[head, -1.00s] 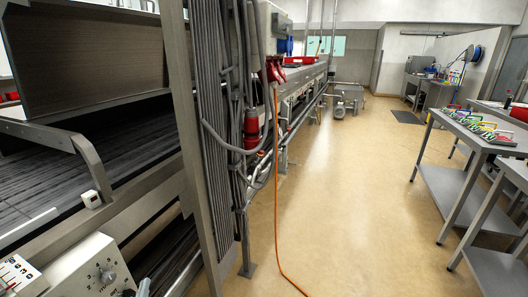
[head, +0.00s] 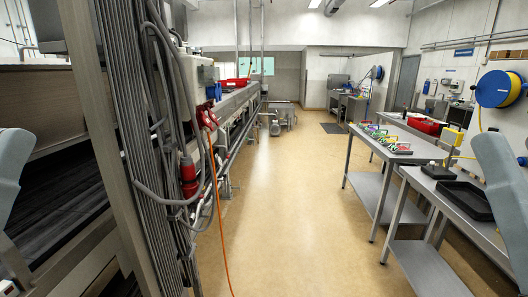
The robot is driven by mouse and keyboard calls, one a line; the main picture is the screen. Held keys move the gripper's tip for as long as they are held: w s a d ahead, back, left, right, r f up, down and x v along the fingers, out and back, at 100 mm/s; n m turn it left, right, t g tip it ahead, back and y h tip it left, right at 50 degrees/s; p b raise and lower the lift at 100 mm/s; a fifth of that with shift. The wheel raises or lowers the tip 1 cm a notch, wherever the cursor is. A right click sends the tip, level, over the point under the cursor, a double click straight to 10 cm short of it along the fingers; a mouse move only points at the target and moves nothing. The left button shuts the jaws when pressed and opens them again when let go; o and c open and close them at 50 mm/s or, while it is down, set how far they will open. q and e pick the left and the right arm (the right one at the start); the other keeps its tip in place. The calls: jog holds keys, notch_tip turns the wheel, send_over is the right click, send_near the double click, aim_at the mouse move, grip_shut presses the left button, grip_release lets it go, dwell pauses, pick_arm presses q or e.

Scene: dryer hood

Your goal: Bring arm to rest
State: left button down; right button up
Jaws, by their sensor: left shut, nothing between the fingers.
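Neither gripper's fingers show in the head view. A pale grey-blue link of my left arm (head: 12,170) stands at the left edge, in front of the dark dryer bed. A similar link of my right arm (head: 500,190) stands at the right edge, in front of the side tables. Both links run out of the picture, so what my grippers touch cannot be seen.
A steel post with grey cables (head: 140,150) and red plugs (head: 188,178) stands at the left. An orange cable (head: 219,220) lies on the floor. Steel tables (head: 385,160) with a black tray (head: 463,200) and red bin (head: 425,126) stand at right. The middle floor (head: 285,200) is clear.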

pick_arm(q)
notch_tip(320, 180, up, 37)
jog(key=p, duration=3.3)
pick_arm(e)
notch_tip(320, 180, up, 37)
pick_arm(q)
jog(key=shift+a+f+y, duration=0.15)
jog(key=shift+f+y, duration=0.05)
jog(key=shift+y, duration=0.1)
